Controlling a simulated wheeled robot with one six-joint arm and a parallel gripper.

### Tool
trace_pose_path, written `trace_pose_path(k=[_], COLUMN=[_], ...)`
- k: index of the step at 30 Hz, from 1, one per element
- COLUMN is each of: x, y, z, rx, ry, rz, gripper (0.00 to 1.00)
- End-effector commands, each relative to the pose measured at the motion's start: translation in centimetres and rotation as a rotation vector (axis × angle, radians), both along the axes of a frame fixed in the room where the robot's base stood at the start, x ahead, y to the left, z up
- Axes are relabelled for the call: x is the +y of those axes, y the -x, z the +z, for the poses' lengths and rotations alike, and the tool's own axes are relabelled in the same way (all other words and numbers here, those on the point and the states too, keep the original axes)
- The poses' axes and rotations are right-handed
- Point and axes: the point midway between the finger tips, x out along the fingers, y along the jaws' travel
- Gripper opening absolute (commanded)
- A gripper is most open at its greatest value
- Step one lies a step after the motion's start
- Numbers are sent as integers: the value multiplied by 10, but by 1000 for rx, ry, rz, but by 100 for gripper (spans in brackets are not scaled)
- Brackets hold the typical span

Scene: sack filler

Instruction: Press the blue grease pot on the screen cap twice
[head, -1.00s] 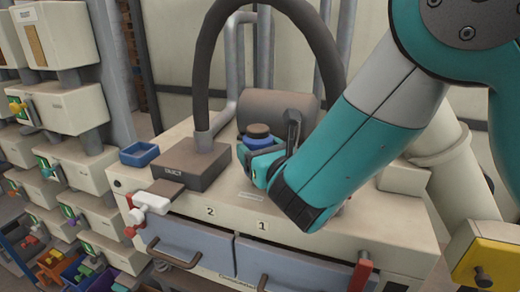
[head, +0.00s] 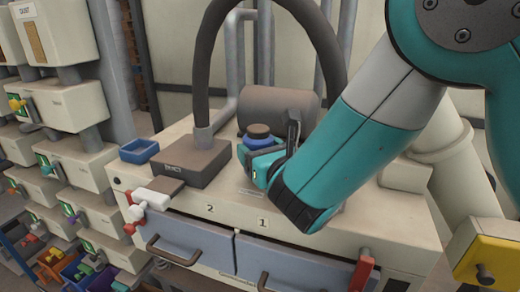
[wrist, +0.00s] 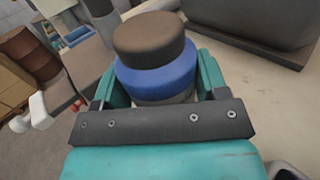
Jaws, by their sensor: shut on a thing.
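The blue grease pot (head: 259,133) stands upright between the jaws of my gripper (head: 262,147), with its blue top part showing in the head view. In the wrist view the pot (wrist: 156,80) has a blue body and a dark brown round top. My gripper (wrist: 158,93) is shut on it, with a teal finger on each side. The pot is above the cream machine top, near the dark cylinder. Its underside is hidden by the gripper. I cannot tell for sure which part is the screen cap.
A dark cylinder (head: 281,113) lies behind the pot. A brown box (head: 191,163) with a thick dark hose (head: 203,70) stands to its left. A small blue tray (head: 139,151) sits at the machine's left edge. Grey drawers (head: 183,241) with handles are below.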

Motion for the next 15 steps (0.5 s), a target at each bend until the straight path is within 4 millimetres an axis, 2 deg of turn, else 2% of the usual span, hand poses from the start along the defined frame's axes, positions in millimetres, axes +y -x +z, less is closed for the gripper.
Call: trace_pose_path(k=[15], x=[0], y=[0], z=[-6], rx=[0], ry=[0], rz=[0], gripper=[34])
